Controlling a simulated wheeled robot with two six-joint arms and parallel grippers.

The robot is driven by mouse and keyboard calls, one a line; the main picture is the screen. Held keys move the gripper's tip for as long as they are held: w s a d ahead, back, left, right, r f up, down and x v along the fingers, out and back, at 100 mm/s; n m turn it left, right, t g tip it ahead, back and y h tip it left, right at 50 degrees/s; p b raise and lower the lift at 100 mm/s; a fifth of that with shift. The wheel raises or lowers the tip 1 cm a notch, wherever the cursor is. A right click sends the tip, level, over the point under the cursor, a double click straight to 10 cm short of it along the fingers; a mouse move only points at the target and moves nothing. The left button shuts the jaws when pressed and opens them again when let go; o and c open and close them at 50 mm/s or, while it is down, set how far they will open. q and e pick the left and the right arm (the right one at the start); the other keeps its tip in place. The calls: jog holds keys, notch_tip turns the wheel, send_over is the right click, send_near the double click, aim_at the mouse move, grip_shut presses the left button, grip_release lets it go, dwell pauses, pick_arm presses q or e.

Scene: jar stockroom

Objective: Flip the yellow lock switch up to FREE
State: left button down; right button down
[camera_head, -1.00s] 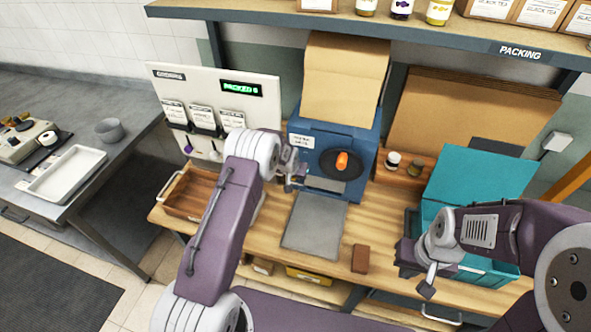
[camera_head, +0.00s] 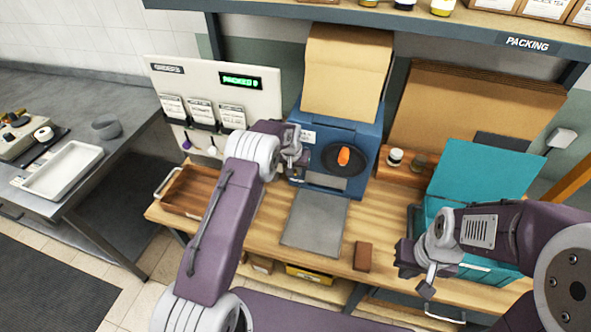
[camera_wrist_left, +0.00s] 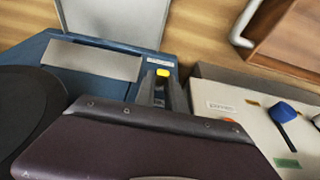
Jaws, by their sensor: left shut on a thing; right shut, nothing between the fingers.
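The yellow lock switch (camera_wrist_left: 163,72) shows as a small yellow tip on the blue machine (camera_wrist_left: 90,75) in the left wrist view. My left gripper (camera_wrist_left: 163,88) is shut on it, with the fingers on either side of the yellow tip. In the head view my left gripper (camera_head: 298,173) is at the left side of the blue machine (camera_head: 366,135), and the switch is hidden there. I cannot read the switch's position. My right gripper (camera_head: 428,287) is shut and empty, in front of the teal box.
The machine's black disc with an orange knob (camera_head: 344,156) faces front. A grey plate (camera_head: 315,222) lies before it. A brown block (camera_head: 362,256) lies on the bench. The order board (camera_head: 265,105) stands left, above a wooden tray (camera_head: 195,197). The teal box (camera_head: 480,180) is open at right.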

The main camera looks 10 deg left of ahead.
pick_arm(q)
jog(key=c, duration=1.4)
grip_release()
jog(key=shift+r, duration=0.1)
jog(key=b+v, duration=0.2)
jog(key=v, duration=0.7)
jog(key=shift+r, duration=0.1)
jog(key=v, duration=0.7)
jog(key=s+r, duration=0.1)
jog(key=s, duration=0.7)
jog(key=s+f+g, duration=0.1)
jog(key=s+f, duration=0.2)
jog(key=s, duration=0.7)
jog(key=s+f+g, duration=0.1)
jog(key=s+f, duration=0.3)
jog(key=s, duration=0.7)
jog(key=shift+n+g, duration=0.3)
